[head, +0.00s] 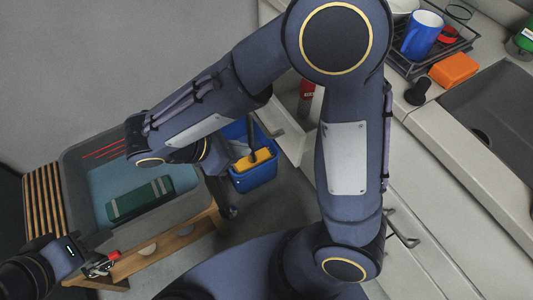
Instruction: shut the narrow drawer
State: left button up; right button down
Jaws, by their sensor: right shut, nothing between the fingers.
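The narrow drawer (289,142) shows between my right arm's links, at the left side of the pale counter. It appears to stand out from the cabinet, with a handle (268,128) on its front. A red and white container (307,97) shows by it, partly hidden by my arm. The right arm hides much of the drawer. My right gripper (229,208) points down at lower left of the drawer, apart from its front, and is shut and empty. My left gripper (100,266) is at the lower left by the cart, far from the drawer; its jaw state is unclear.
A wooden cart (42,205) carries a grey bin (178,210) holding a green case (140,198). A blue bucket (255,177) with a yellow item stands on the floor near the drawer. The counter holds a dish rack with a blue mug (421,35), an orange sponge (453,69) and a sink (497,107).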

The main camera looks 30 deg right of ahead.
aim_at(291, 146)
jog(key=x, duration=0.4)
jog(key=d+r+b+x, duration=0.1)
jog(key=x, duration=0.7)
jog(key=shift+d+r+b, duration=0.3)
jog(key=shift+d, duration=0.5)
jog(key=d, duration=0.7)
jog(key=w+d, duration=0.1)
jog(key=d, duration=0.7)
jog(key=d+p, duration=0.1)
jog(key=d, duration=0.6)
jog(key=shift+w+d, duration=0.4)
jog(key=shift+d+r, duration=0.1)
jog(key=shift+d, duration=0.15)
jog(key=shift+d+r, duration=0.1)
